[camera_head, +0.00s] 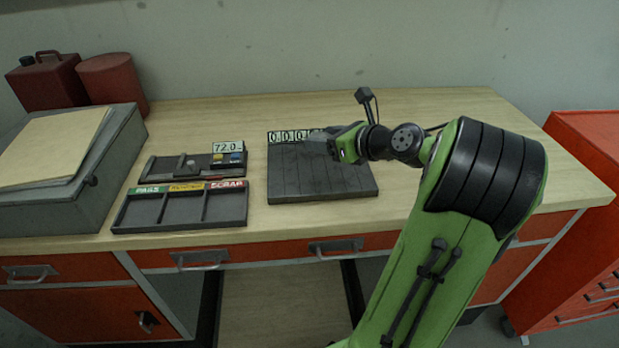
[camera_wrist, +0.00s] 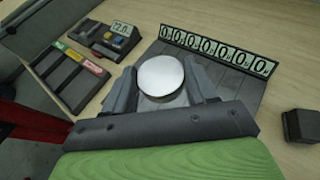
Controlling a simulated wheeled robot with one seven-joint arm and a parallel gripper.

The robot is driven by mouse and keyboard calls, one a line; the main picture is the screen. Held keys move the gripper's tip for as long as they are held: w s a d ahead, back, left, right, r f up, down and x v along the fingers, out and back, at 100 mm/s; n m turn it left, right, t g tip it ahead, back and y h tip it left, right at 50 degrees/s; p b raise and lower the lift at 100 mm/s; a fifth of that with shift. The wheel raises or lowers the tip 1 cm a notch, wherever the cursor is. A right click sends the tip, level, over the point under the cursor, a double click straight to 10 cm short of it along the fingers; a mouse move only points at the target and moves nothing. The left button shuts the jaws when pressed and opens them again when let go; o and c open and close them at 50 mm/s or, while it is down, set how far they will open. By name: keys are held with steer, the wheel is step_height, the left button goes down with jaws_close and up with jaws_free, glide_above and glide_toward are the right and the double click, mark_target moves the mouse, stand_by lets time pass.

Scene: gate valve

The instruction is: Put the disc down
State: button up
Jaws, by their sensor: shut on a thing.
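The disc (camera_wrist: 161,75) is round, pale and flat-faced, and shows between my two fingers in the wrist view. My gripper (camera_wrist: 160,72) is shut on it, with one finger at each side. In the head view my gripper (camera_head: 318,145) is over the dark grooved board (camera_head: 325,185), near its back edge; the disc cannot be made out there. The board also shows beneath the disc in the wrist view (camera_wrist: 225,82). I cannot tell whether the disc touches it. A row of number cards (camera_wrist: 220,50), all reading 0, stands along the board's back edge.
Left of the board are a gauge with a 72.0 display (camera_head: 228,148) and a three-compartment tray (camera_head: 180,210) with green, yellow and red labels. A grey case (camera_head: 75,180) stands further left. A small dark block (camera_wrist: 300,125) sits right of the board.

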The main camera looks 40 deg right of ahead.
mark_target(325, 176)
step_height(325, 176, down, 8)
steer(key=b, duration=0.4)
steer(key=shift+f, duration=0.2)
steer(key=shift+d+r, duration=0.1)
steer(key=shift+r, duration=0.05)
steer(key=o, duration=1.3)
steer(key=shift+o, duration=0.2)
